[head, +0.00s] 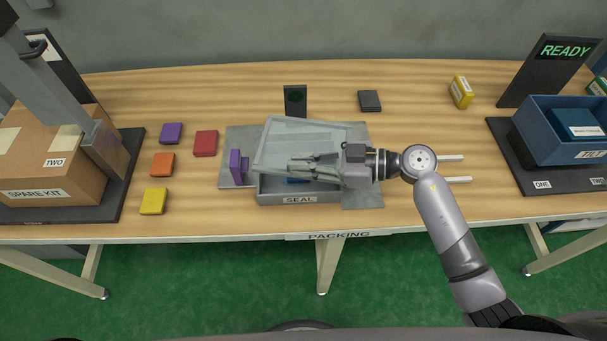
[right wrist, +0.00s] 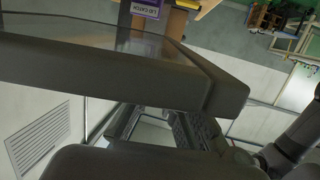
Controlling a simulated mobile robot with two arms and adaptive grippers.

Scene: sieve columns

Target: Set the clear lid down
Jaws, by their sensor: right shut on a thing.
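The clear lid (head: 300,135) is a see-through grey panel with a raised rim, lying over the grey tray (head: 300,199) marked SEAL. It looks tilted and out of line with the tray. My right gripper (head: 296,167) is shut on the lid near its front side. In the right wrist view the lid's thick dark rim (right wrist: 110,75) crosses the picture close to the gripper (right wrist: 165,130). A blue thing (head: 297,180) shows partly inside the tray. Whether the lid touches the tray is hidden. My left gripper is not in view.
A purple catch (head: 237,164) stands at the tray's left side on a grey mat (head: 235,138). Coloured blocks (head: 205,143) lie farther left, beside a cardboard box (head: 55,150). A small dark post (head: 295,101) stands behind. A blue bin (head: 560,145) is at right.

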